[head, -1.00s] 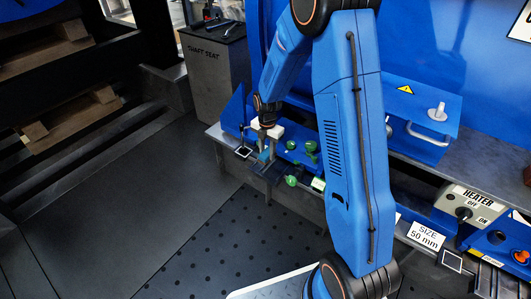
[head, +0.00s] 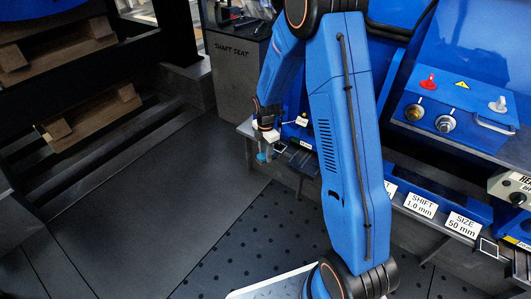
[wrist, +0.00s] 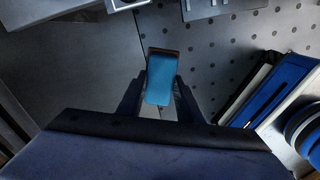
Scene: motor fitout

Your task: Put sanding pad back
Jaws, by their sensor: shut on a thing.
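My gripper (wrist: 159,100) is shut on a light blue block with a brown end, which looks like the sanding pad (wrist: 159,82). The pad sits between the two dark fingers in the wrist view. In the head view my gripper (head: 265,148) hangs at the left end of the bench, fingers down, with the blue pad (head: 262,157) small at its tips. The pad appears in the air, apart from the bench. I cannot make out an empty place for the pad.
The grey bench (head: 246,128) runs rightward, partly hidden behind my arm. It carries labels, including a SIZE 50 mm card (head: 465,225), and a blue panel with a red knob (head: 429,82). A SHAFT SEAT cabinet (head: 233,85) stands behind. Open floor (head: 150,185) lies at left.

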